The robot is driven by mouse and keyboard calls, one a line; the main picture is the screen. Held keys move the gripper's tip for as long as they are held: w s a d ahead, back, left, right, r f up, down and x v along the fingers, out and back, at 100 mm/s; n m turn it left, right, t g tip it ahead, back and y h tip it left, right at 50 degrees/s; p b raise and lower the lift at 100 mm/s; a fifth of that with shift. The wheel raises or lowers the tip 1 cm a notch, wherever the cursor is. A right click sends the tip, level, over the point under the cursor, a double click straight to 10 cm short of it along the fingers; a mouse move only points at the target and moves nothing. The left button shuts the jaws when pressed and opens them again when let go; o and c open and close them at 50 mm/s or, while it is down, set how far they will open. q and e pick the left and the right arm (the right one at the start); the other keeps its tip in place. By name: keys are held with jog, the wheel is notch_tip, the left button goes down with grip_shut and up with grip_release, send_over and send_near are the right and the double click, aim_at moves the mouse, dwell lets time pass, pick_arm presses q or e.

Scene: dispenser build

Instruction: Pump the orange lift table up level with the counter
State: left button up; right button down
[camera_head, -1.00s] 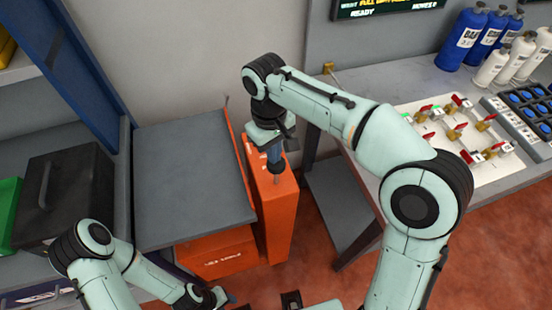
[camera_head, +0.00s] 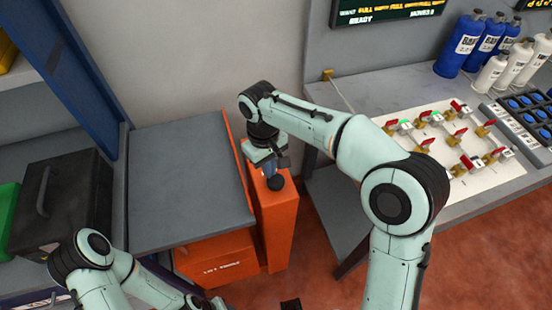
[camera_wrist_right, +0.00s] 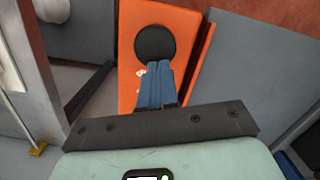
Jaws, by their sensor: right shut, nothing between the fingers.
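The orange lift table has a flat grey top (camera_head: 185,195) and an orange base (camera_head: 215,262) under it, left of centre in the head view. Beside its right edge stands a narrow orange pump housing (camera_head: 276,230) with a round black knob (camera_head: 276,183) on top. The knob (camera_wrist_right: 155,43) also shows in the right wrist view, just beyond the fingertips. My right gripper (camera_head: 268,168) is shut and empty, with its blue fingers (camera_wrist_right: 157,72) pointing down at the knob. They overlap the knob's edge in view; contact is unclear. My left gripper's fingers are hidden at the bottom edge.
The grey counter (camera_head: 390,80) at right carries a white panel of red-handled valves (camera_head: 455,140), blue and white bottles (camera_head: 462,45) and a button block (camera_head: 530,115). A black box (camera_head: 62,200) stands left of the lift table, near a blue upright (camera_head: 75,85).

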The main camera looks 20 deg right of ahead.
jog(key=shift+w+a+r, duration=0.2)
jog(key=shift+w+r, duration=0.1)
jog(key=shift+w, duration=0.35)
jog(key=shift+w+f, duration=0.2)
jog(key=shift+f, duration=0.05)
jog(key=shift+s+r, duration=0.2)
jog(key=shift+s, duration=0.1)
pick_arm(q)
jog(key=w+r+p, duration=0.3)
jog(key=w+r, duration=0.1)
jog(key=r, duration=0.1)
jog(key=shift+w+r+t+p, duration=0.3)
jog(key=shift+w+r, duration=0.05)
pick_arm(e)
notch_tip(320, 180, up, 13)
jog(key=w, duration=0.1)
jog(key=shift+w+a, duration=0.25)
jog(key=shift+w, duration=0.1)
